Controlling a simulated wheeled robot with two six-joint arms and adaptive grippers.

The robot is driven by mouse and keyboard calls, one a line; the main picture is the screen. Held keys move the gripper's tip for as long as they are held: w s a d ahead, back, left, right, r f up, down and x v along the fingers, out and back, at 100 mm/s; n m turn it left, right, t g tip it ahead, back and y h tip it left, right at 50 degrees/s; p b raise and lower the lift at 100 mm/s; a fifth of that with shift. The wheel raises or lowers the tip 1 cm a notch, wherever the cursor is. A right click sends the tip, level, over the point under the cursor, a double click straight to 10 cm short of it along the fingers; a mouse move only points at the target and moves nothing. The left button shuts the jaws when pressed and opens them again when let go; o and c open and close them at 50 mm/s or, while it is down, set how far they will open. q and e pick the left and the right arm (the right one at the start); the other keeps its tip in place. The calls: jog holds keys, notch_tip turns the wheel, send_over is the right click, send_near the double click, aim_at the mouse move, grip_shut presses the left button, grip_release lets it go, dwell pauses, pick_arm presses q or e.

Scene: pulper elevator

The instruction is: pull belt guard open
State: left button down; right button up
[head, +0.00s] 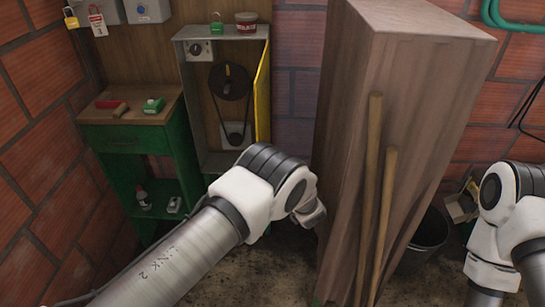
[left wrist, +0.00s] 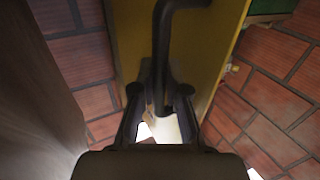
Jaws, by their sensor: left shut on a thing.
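The belt guard is a yellow panel (head: 262,92) on the right side of a grey box (head: 203,150). It stands swung outward, seen nearly edge-on, and the black pulley and belt (head: 229,82) inside show uncovered. In the left wrist view the yellow guard (left wrist: 215,45) fills the upper middle, with a dark bent handle (left wrist: 161,45) on it. My left gripper (left wrist: 159,98) is shut on this handle, one finger on each side. In the head view my left arm hides the gripper and the guard's lower part. My right gripper is out of view.
A tall wooden cabinet (head: 345,110) stands close to the right of my left arm, with two wooden poles (head: 372,180) leaning on it. A green workbench (head: 130,135) is at the left. A black bucket (head: 425,245) stands right of the cabinet. Brick walls close the space behind.

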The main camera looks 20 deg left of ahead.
pick_arm(q)
jog(key=shift+w+r, duration=0.2)
jog(key=shift+r, duration=0.15)
jog(key=c, duration=1.2)
grip_release()
jog(key=shift+a+f, duration=0.1)
jog(key=shift+f, duration=0.1)
